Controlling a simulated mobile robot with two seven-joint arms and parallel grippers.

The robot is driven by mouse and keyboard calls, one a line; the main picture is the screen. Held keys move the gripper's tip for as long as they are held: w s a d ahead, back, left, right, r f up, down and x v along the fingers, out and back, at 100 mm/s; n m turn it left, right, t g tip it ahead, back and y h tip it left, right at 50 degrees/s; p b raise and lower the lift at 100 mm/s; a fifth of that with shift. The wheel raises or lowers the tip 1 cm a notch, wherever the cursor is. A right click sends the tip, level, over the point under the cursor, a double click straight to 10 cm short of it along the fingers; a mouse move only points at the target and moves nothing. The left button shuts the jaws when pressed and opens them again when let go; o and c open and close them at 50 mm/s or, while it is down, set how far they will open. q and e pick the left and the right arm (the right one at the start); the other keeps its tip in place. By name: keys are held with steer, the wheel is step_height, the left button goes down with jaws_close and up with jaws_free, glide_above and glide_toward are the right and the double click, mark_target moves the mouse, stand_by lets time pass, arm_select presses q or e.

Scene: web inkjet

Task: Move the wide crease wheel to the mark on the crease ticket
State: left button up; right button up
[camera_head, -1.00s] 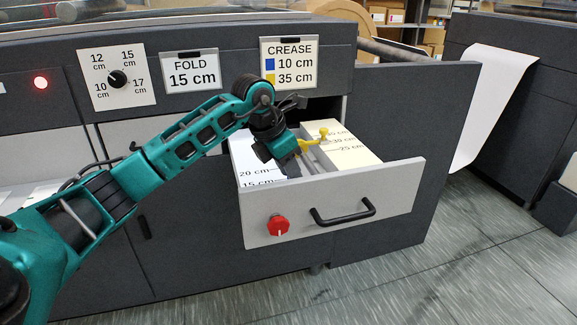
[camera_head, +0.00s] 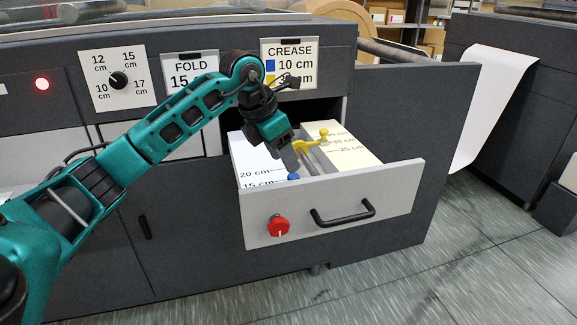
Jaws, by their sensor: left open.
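The crease ticket (camera_head: 292,50) on the machine front shows a blue square by 10 cm and a yellow square by 35 cm; my left arm partly covers its lower line. The open drawer holds a yellow piece with an upright knob (camera_head: 323,134), beside the cream scale near its 30 cm mark. A blue knob (camera_head: 293,177) stands near the drawer front by the 15 cm mark. I cannot tell from shape which is the wide wheel. My left gripper (camera_head: 291,165) is open, pointing down just above the blue knob, left of the yellow piece. My right gripper is not in view.
The drawer front (camera_head: 340,205) carries a red dial (camera_head: 279,225) and a black handle (camera_head: 343,214). Inside lie a white scale (camera_head: 255,160) and a cream scale (camera_head: 355,151). A fold ticket (camera_head: 178,63) and a selector dial (camera_head: 118,79) are on the panel.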

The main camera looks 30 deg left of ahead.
arm_select(q)
steer(key=v, duration=0.8)
steer(key=shift+p, duration=0.3)
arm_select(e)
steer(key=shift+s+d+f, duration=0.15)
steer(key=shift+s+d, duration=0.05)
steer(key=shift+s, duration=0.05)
arm_select(q)
steer(key=shift+d, duration=0.1)
